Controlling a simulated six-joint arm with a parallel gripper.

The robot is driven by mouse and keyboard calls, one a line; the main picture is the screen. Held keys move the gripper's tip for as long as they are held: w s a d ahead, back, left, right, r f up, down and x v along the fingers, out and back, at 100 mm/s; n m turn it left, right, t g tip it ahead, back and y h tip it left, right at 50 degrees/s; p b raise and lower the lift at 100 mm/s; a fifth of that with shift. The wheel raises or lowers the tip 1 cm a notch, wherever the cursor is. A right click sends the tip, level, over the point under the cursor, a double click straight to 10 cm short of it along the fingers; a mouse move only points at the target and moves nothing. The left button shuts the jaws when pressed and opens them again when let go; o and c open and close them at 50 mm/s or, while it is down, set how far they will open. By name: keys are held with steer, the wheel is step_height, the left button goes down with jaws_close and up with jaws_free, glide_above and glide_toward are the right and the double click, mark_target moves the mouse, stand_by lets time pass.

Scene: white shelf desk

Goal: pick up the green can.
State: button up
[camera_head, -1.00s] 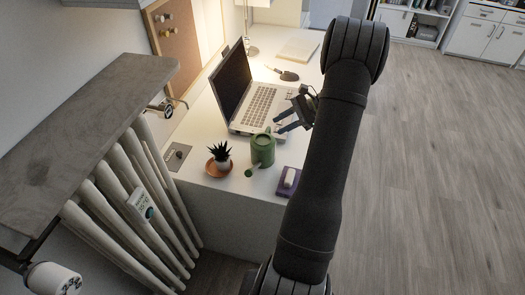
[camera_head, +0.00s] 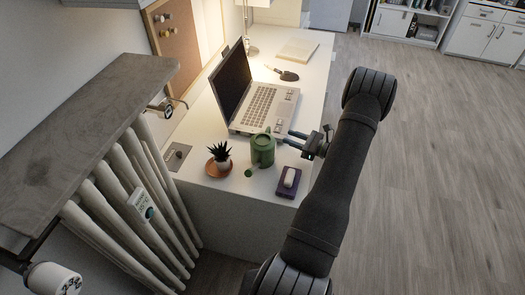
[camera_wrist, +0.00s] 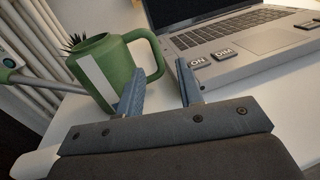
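The green can (camera_head: 263,150) is a small watering can standing upright on the white desk, in front of the laptop. Its spout points toward the desk's near edge. In the wrist view the can (camera_wrist: 118,62) is at the upper left, with its handle toward the right. My gripper (camera_head: 290,140) is just right of the can, low over the desk, pointing at it.
An open laptop (camera_head: 262,104) lies close behind my gripper. A potted succulent (camera_head: 220,158) on a terracotta saucer is left of the can. A purple block with a white item (camera_head: 289,182) is at right front. A trowel (camera_head: 287,75) and book (camera_head: 298,49) lie farther back.

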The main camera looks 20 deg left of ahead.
mark_target(269, 130)
steer(key=x, duration=0.4)
steer(key=shift+a, duration=0.15)
steer(key=x, duration=0.5)
steer(key=shift+s+a+r, duration=0.15)
steer(key=shift+s+r, duration=0.1)
steer(key=shift+s, duration=0.1)
jaws_close()
